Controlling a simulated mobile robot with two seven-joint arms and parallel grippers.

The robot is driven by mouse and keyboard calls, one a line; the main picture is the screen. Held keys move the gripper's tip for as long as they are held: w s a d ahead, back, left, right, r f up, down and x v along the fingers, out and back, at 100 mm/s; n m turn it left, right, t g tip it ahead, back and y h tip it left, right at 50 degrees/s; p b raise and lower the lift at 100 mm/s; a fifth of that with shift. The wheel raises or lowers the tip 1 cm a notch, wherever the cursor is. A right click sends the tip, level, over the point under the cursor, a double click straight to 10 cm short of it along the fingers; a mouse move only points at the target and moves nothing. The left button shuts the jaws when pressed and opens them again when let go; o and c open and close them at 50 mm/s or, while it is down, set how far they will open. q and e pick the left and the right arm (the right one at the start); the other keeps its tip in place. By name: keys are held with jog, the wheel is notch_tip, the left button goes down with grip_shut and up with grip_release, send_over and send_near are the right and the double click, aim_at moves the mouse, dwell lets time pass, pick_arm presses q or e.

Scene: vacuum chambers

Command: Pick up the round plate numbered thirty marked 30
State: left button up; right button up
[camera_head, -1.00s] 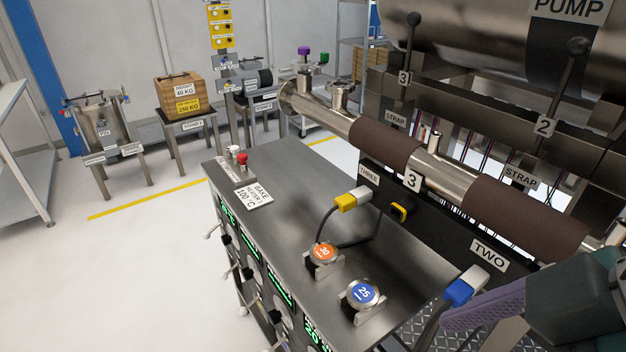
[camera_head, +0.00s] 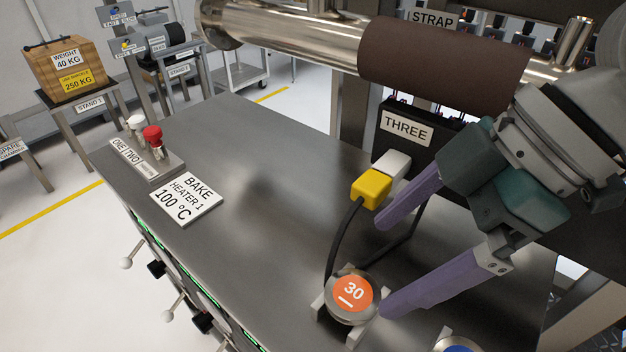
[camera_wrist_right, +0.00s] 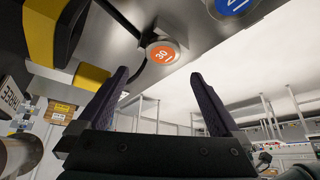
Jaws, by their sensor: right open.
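The round plate marked 30 (camera_head: 351,293) has an orange face and a metal rim. It rests tilted in a small metal cradle on the steel bench top (camera_head: 265,165). In the right wrist view the plate (camera_wrist_right: 163,53) shows beyond the fingers, toward the top. My right gripper (camera_head: 382,268) is open and empty, its two purple fingers spread. In the head view the nearer fingertip appears close to the plate's right edge; I cannot tell whether it touches. The other finger is farther back, near the yellow plug. My left gripper is not in view.
A yellow plug (camera_head: 371,188) with a black cable is just behind the plate. A blue plate (camera_head: 457,344) is partly cut off at the bottom edge. A black panel labelled THREE (camera_head: 407,127) stands behind. The bench's left part holds red and white knobs and a heater sign.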

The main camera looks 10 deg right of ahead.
aim_at(351, 293)
jog(key=x, duration=0.6)
jog(key=shift+s+d+f, duration=0.2)
jog(key=shift+s+d, duration=0.05)
jog(key=shift+s, duration=0.05)
jog(key=shift+c, duration=0.2)
jog(key=c, duration=1.5)
grip_shut()
jog(key=shift+r, duration=0.15)
